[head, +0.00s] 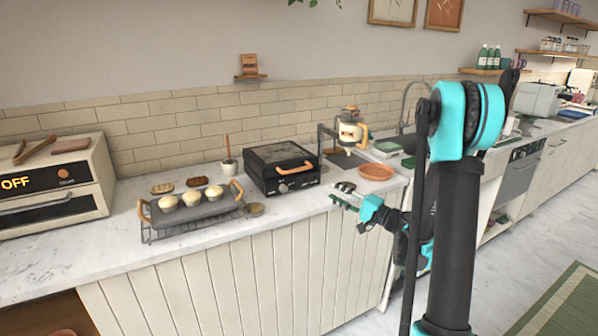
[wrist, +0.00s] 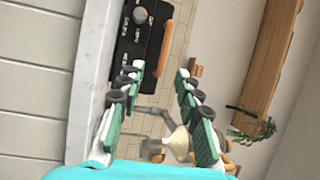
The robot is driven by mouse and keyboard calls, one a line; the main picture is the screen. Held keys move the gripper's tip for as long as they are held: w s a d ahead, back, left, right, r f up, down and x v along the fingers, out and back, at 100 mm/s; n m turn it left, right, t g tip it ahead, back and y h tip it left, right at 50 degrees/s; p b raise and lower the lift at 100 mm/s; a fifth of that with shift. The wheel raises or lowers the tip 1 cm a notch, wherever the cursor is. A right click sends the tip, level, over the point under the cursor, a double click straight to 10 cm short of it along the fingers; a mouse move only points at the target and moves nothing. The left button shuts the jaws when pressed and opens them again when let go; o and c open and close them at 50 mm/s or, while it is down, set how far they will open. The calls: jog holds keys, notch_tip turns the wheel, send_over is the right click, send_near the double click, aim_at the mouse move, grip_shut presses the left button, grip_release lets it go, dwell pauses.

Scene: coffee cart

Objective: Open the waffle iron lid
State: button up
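The black waffle iron (head: 284,155) stands on the counter with its lid down. Its orange-brown handle (head: 296,167) faces the front. In the wrist view, which is turned sideways, the waffle iron (wrist: 127,55) is at the upper left and its handle (wrist: 163,45) shows just beyond my fingers. My gripper (head: 342,192) is to the right of the waffle iron and in front of the counter edge, apart from the handle. Its two green-padded fingers (wrist: 160,100) are spread with nothing between them.
A rack with muffins (head: 192,212) stands left of the waffle iron. An orange plate (head: 376,172) and a glass coffee maker (head: 350,133) are to its right. A toaster oven (head: 50,190) is at far left. Bare counter (head: 305,200) lies in front of the waffle iron.

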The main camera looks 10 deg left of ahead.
send_near(298, 170)
jog(key=shift+y, duration=0.3)
jog(key=x, duration=1)
jog(key=shift+w+f, duration=0.35)
jog(key=shift+w, duration=0.15)
grip_shut()
